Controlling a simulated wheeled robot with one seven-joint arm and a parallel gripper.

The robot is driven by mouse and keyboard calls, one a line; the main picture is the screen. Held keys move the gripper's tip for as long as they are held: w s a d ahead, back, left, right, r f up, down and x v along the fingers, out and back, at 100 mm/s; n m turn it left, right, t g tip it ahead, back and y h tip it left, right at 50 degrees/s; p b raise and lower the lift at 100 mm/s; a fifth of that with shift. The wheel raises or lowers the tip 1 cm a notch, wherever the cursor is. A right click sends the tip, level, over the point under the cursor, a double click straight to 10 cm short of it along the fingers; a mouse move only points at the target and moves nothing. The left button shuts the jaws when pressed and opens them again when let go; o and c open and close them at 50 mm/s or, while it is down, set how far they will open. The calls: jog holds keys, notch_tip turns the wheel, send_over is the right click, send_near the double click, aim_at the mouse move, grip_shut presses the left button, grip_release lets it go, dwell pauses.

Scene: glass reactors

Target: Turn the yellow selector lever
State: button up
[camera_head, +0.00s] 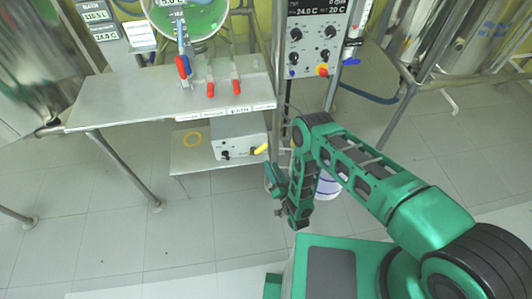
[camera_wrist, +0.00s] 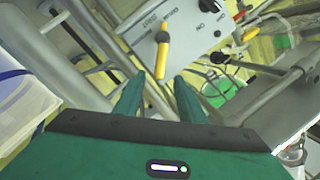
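The yellow selector lever (camera_head: 261,149) sticks out at the right end of a white box (camera_head: 230,149) on the low shelf. In the wrist view the yellow lever (camera_wrist: 162,57) hangs from a grey-white panel (camera_wrist: 180,27), its free end pointing toward me. My gripper (camera_wrist: 157,80) is open, with one green finger on each side of the lever's lower end in the picture. I cannot tell whether the lever's end lies between the fingers or just beyond them. No contact is visible. In the head view my gripper (camera_head: 272,178) is below and right of the box, its fingers hard to make out.
A metal bench (camera_head: 140,97) with red-handled valves stands above the low shelf (camera_head: 190,160). A control panel (camera_head: 318,40) is on the upright frame to the right. Metal tubes and a pale bin (camera_wrist: 22,100) surround my gripper in the wrist view. The floor in front is clear.

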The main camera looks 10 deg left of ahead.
jog(key=x, duration=0.9)
grip_shut()
